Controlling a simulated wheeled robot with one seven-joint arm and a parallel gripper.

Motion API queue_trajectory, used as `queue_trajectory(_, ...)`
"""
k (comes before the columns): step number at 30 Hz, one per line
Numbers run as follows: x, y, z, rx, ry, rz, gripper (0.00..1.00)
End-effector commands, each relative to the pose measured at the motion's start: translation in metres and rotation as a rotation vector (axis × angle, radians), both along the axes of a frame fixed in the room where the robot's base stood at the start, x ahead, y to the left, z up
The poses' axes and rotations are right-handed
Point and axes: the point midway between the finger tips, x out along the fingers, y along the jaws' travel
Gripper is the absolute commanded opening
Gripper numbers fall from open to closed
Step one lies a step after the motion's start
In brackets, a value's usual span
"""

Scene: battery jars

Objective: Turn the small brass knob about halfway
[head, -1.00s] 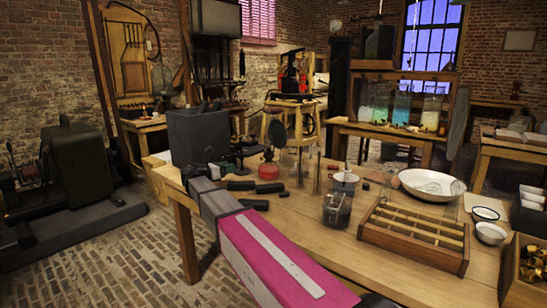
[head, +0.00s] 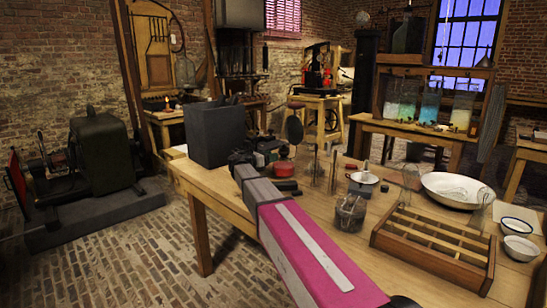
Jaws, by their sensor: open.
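I cannot make out a small brass knob on anything in the head view; it is too small or hidden. My arm, magenta with a grey end section, reaches from the bottom edge toward the table's far left corner. My gripper (head: 243,172) is at its far end, open, with its fingers hardly distinguishable. Just beyond it in the picture are small dark objects (head: 240,157) and a red round-topped piece (head: 284,168) on the wooden table (head: 345,218). I cannot tell whether the gripper touches any of them.
A dark grey box (head: 214,134) stands at the table's far left corner. A divided wooden tray (head: 436,243), a glass jar (head: 350,213), a white basin (head: 456,188) and small white bowls (head: 520,248) stand to the right.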

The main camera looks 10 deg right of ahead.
Motion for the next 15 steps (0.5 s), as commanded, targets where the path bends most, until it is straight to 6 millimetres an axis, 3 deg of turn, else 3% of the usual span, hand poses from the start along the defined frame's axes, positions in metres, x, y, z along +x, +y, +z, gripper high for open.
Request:
queue_trajectory(6, 0.0063, -0.0137, 0.0001, 0.000, 0.000, 0.001, 0.48)
queue_trajectory(15, 0.0066, -0.0147, 0.0000, 0.000, 0.000, 0.001, 0.45)
